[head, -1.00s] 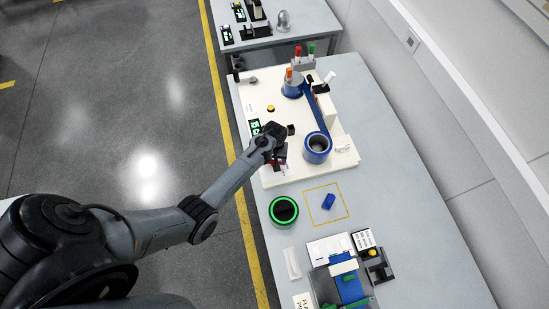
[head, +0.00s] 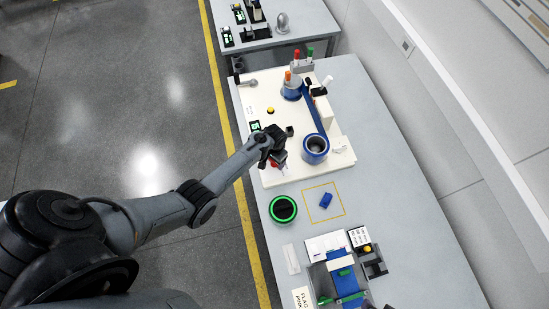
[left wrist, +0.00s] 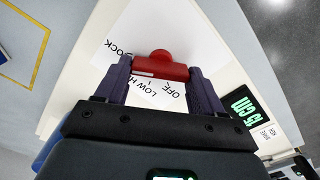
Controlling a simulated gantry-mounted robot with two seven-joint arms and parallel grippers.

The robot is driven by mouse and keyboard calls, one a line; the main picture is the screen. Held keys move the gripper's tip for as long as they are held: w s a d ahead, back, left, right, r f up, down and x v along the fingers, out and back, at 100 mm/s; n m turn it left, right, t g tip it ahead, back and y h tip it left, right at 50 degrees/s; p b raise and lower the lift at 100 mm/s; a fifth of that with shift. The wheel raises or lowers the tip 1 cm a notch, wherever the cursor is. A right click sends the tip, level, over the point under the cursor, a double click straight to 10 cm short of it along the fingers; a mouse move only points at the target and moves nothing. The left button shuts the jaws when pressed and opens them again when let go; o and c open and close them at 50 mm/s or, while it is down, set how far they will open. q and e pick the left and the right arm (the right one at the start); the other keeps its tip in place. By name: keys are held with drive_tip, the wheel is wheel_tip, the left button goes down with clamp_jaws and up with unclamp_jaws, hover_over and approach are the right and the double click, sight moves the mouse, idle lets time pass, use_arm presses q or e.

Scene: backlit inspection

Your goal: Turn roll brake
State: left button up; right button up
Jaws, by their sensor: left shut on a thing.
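The roll brake shows as a red knob with a flat red bar (left wrist: 158,67) in the left wrist view. It sits on the white panel over a printed dial with words like "LOCK", "LOW" and "OFF", partly covered. My left gripper (left wrist: 160,82) has its two dark fingers at the two ends of the bar, shut on it. In the head view my left gripper (head: 276,158) is at the near-left part of the white machine base (head: 306,168), and only a bit of red shows beneath it.
A blue roll (head: 315,148) stands right of the gripper, with a blue web running back to another roll (head: 291,90). A small green display (head: 255,126) is close by. A green-ringed black disc (head: 283,209) and a blue block (head: 326,200) lie in front.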

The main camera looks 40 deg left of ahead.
use_arm(q)
drive_tip(key=shift+m, duration=0.4)
drive_tip(key=o, duration=1)
drive_tip(key=shift+o, duration=0.2)
drive_tip(key=shift+r, duration=0.7)
wheel_tip(320, 180, up, 9)
drive_tip(key=p, duration=0.1)
drive_tip(key=shift+r, duration=0.2)
